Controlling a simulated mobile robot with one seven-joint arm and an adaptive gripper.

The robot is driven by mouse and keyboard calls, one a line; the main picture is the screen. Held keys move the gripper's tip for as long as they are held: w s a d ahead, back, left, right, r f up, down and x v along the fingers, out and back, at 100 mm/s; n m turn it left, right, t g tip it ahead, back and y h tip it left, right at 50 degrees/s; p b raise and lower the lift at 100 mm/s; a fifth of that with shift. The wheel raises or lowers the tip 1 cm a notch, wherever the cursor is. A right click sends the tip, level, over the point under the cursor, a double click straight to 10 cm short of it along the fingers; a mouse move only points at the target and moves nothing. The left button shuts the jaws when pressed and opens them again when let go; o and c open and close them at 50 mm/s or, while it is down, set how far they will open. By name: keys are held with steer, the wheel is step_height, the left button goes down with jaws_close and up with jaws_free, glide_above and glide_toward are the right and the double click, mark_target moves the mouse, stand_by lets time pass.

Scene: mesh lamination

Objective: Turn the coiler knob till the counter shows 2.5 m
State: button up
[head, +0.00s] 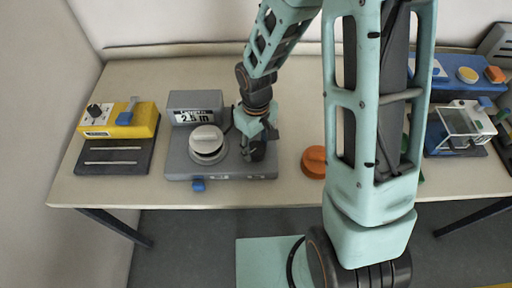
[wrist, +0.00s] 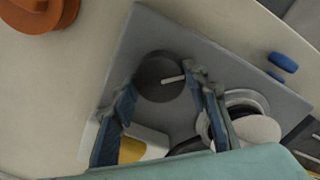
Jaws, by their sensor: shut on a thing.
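The grey coiler (head: 235,171) stands on the table left of centre. Its counter (head: 194,117) appears to read 2.5 m. A pale round reel (head: 207,141) sits on the coiler's left part and also shows at the right of the wrist view (wrist: 255,130). My gripper (head: 253,153) is over the coiler's right part, pointing down. In the wrist view my gripper's fingers (wrist: 164,82) stand on both sides of the dark round coiler knob (wrist: 158,68), which has a white pointer line, and are shut on it. In the head view my gripper hides the knob.
A yellow device (head: 130,121) with a dark base stands to the left. An orange round thing (head: 314,160) lies right of the coiler. A blue device (head: 462,75) and a clear-covered machine (head: 460,125) stand at the right. A blue tab (head: 198,184) sticks out of the coiler's front.

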mark_target(256, 148)
steer(key=shift+m+b, duration=0.35)
steer(key=shift+m, duration=0.75)
steer(key=o, duration=0.9)
steer(key=shift+r, duration=0.1)
step_height(256, 148, up, 12)
steer(key=shift+f, duration=0.1)
